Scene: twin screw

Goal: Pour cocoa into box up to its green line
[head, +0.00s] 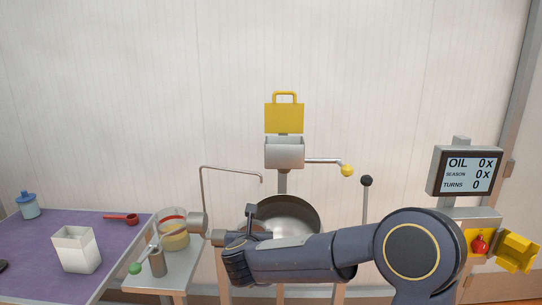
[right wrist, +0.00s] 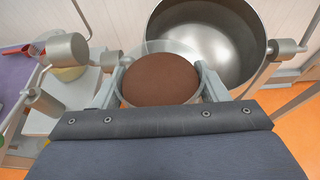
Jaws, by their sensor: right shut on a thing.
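My right gripper (right wrist: 159,72) is shut around a round container of brown cocoa (right wrist: 161,78); its two fingers grip opposite sides. The cocoa surface looks full and flat in the right wrist view. In the head view my right arm reaches in from the right and hides most of the container. A white open-topped box (head: 76,250) stands upright on the purple mat at the left, well away from the right gripper. Its green line cannot be made out. My left gripper is not in view.
A steel pan (head: 292,215) stands just behind the right gripper. A side stand holds a glass jar (head: 173,236) and a steel cylinder (head: 157,263).

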